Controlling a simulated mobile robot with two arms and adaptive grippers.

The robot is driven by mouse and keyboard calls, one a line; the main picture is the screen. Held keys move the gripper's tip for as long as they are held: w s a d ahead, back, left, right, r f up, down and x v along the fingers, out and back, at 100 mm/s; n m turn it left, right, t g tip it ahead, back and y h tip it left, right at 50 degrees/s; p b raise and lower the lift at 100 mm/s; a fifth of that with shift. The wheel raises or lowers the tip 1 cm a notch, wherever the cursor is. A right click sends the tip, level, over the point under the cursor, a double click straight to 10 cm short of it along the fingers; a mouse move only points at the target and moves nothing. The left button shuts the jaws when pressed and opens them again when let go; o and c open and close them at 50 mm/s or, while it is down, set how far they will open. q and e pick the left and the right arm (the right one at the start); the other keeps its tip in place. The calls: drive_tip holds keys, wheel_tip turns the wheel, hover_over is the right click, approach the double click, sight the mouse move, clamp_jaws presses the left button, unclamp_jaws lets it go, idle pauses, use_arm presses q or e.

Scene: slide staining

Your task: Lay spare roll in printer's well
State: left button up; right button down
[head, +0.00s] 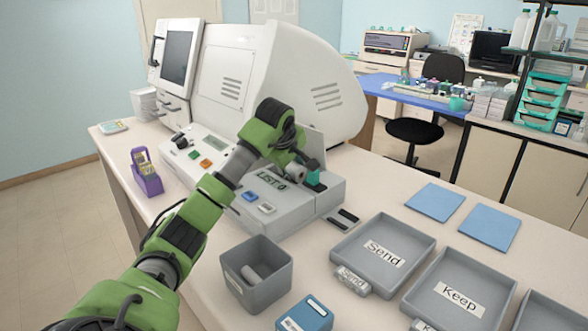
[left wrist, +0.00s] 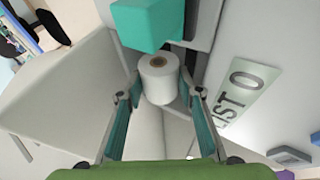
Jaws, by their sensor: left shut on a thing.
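The spare roll (left wrist: 158,82) is white with a brown core. In the left wrist view it sits between the teal-padded fingers of my left gripper (left wrist: 160,92), which is shut on it. In the head view my left gripper (head: 300,173) is over the right part of the white machine's front, beside the "LIST 0" label (head: 270,181). The roll (head: 297,178) shows only in part there. A raised grey panel (head: 312,142) stands behind the gripper. The printer's well is mostly hidden by the gripper, and I cannot tell whether the roll touches it. My right gripper is out of view.
A teal block (left wrist: 147,22) is close beyond the roll. A grey bin (head: 240,285) holding a pale cylindrical item stands in front of the machine. Grey "Send" (head: 425,238) and "Keep" (head: 490,270) trays are to the right. A purple dispenser (head: 148,184) is at left.

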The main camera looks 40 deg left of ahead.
sight(293, 177)
use_arm(q)
drive_tip(key=shift+s+d+f, duration=0.1)
drive_tip(key=shift+d+f, duration=0.05)
drive_tip(key=shift+f, duration=0.4)
drive_tip(key=shift+s+d+f, duration=0.1)
drive_tip(key=shift+f, duration=0.45)
drive_tip(key=shift+s+d+f+b, duration=0.1)
drive_tip(key=shift+f+b, duration=0.1)
drive_tip(key=shift+f, duration=0.2)
drive_tip(key=shift+d+f+b, duration=0.1)
drive_tip(key=shift+f+b, duration=0.05)
drive_tip(key=shift+f, duration=0.2)
drive_tip(key=o, duration=1.2)
drive_tip(key=shift+r, duration=0.3)
drive_tip(key=r, duration=0.3)
drive_tip(key=shift+s+d+r, duration=0.15)
drive_tip(key=shift+s+d, duration=0.05)
drive_tip(key=shift+s, duration=0.15)
drive_tip(key=shift+o, duration=0.4)
drive_tip(key=v, duration=1)
drive_tip(key=shift+s+a, duration=0.2)
drive_tip(key=shift+a, duration=0.2)
drive_tip(key=shift+w+d+r, duration=0.1)
drive_tip(key=shift+w+r, duration=0.05)
drive_tip(key=shift+w, duration=0.25)
drive_tip(key=shift+s+d+r, duration=0.1)
drive_tip(key=shift+s+r, duration=0.1)
drive_tip(key=shift+r, duration=0.05)
